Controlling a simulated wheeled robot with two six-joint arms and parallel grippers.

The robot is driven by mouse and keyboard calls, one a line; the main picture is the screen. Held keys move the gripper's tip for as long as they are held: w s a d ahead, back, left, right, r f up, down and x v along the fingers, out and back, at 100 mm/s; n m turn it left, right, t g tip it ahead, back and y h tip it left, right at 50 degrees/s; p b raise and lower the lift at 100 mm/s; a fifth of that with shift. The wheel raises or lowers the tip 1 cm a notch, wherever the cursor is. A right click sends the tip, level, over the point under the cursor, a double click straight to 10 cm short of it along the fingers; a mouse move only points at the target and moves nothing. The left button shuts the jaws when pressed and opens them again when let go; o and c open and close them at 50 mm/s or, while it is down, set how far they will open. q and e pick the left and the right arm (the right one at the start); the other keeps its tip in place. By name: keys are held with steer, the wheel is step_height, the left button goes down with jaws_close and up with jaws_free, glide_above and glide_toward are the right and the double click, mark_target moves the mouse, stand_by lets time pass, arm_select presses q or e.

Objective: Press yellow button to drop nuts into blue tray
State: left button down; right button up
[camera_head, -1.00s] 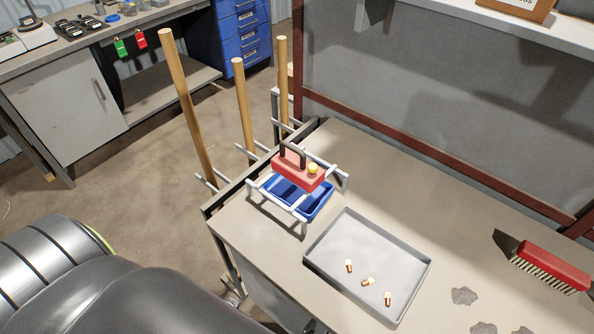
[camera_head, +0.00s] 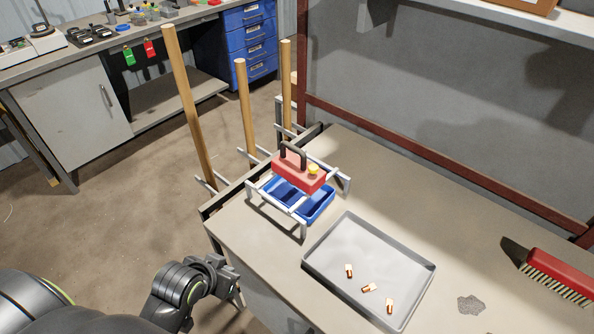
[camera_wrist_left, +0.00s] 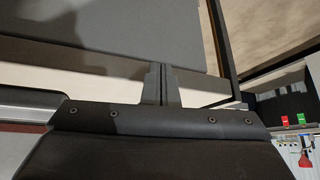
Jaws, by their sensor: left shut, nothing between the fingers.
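A red box with a black handle (camera_head: 290,170) and a yellow button (camera_head: 313,169) on its top sits on a metal frame (camera_head: 335,176) at the left end of the bench. The blue tray (camera_head: 318,207) lies under the red box, inside the frame; no nuts can be made out in it. My left gripper (camera_head: 238,294) is beside the bench's left front edge, below and left of the blue tray, apart from the button. Its fingers (camera_wrist_left: 160,84) are shut and empty in the left wrist view. My right gripper is not in view.
A grey tray (camera_head: 350,225) with several copper pieces (camera_head: 369,287) stands right of the frame. A red brush (camera_head: 560,272) and a grey scrap (camera_head: 471,304) lie further right. Wooden poles (camera_head: 187,105) stand at the bench's left end. A back wall bounds the bench.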

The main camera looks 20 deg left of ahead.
arm_select(q)
steer(key=w+d+r+m+t+h, duration=0.1)
steer(key=w+d+r+t+h, duration=0.2)
steer(key=w+r, duration=0.4)
steer(key=w+d+r+m+t+h, duration=0.2)
steer(key=w+r+t, duration=0.3)
steer(key=r, duration=0.9)
steer(key=w+d, duration=0.1)
steer(key=w, duration=0.2)
steer(key=shift+d+h, duration=0.4)
steer(key=shift+w, duration=0.1)
glide_above(313, 168)
steer(key=s+a, duration=0.1)
steer(key=s, duration=0.1)
step_height(313, 168, down, 2)
steer(key=shift+p, duration=0.45)
step_height(313, 168, down, 3)
steer(key=shift+r, duration=0.1)
steer(key=shift+f, duration=0.7)
